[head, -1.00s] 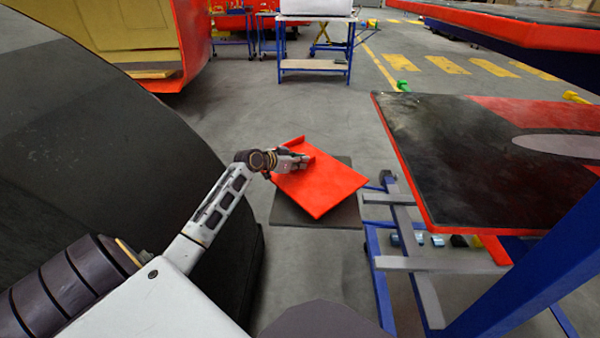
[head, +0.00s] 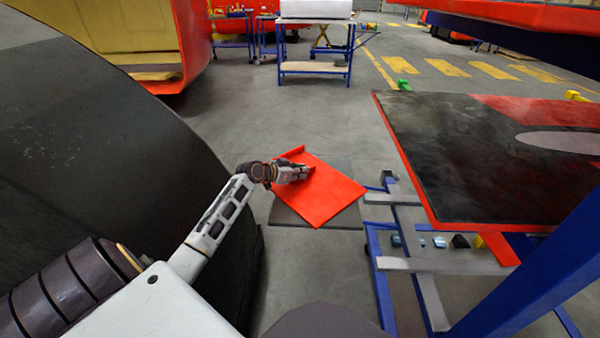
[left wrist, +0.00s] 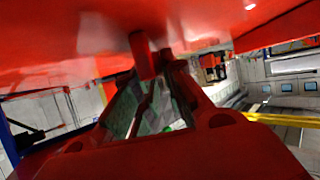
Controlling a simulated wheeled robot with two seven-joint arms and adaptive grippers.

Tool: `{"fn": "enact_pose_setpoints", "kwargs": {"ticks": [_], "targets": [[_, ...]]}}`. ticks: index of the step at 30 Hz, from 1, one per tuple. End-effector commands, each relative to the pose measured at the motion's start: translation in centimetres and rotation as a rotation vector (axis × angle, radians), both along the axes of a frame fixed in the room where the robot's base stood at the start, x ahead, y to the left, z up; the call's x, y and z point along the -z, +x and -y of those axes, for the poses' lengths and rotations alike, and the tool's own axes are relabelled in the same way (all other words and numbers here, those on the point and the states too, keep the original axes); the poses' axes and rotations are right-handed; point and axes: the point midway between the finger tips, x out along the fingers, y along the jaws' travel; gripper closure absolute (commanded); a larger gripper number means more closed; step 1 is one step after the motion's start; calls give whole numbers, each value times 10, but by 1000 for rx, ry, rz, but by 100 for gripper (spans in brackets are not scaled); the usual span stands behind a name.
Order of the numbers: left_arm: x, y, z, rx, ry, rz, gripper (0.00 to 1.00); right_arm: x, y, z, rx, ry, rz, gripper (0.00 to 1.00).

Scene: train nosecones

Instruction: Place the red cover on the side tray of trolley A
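The red cover (head: 328,194) is a flat red panel with a raised lip at its far left edge. My left gripper (head: 306,172) is shut on it near the lip. The cover is over a dark grey flat tray (head: 285,215), which looks like the side tray beside the blue trolley frame (head: 372,240). I cannot tell whether cover and tray touch. In the left wrist view the cover (left wrist: 60,35) fills the top, with the left gripper's fingers (left wrist: 160,55) against it; their exact grip is blurred. My right gripper is not in view.
A large black and red panel (head: 470,160) lies on the trolley at right. A blue post (head: 530,270) rises in front of it. A big dark curved body (head: 100,150) fills the left. Open floor lies beyond the tray, before a blue cart (head: 315,68).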

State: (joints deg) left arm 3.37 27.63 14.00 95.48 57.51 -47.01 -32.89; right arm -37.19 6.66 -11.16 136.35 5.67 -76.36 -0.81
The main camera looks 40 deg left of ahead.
Motion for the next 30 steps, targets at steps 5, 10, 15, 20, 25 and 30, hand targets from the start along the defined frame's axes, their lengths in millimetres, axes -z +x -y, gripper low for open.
{"fn": "enact_pose_setpoints", "kwargs": {"ticks": [5,10,15,20,25,30], "targets": [[0,0,0,0,0,0,68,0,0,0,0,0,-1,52],[0,0,0,0,0,0,68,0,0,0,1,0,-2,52],[-2,0,0,0,0,1,68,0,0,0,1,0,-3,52],[-4,-3,-1,-1,0,0,68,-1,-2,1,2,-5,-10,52],[-8,-12,-3,0,0,0,68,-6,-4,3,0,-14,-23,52],[-15,-25,-7,-1,1,-1,68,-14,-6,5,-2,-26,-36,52]]}}
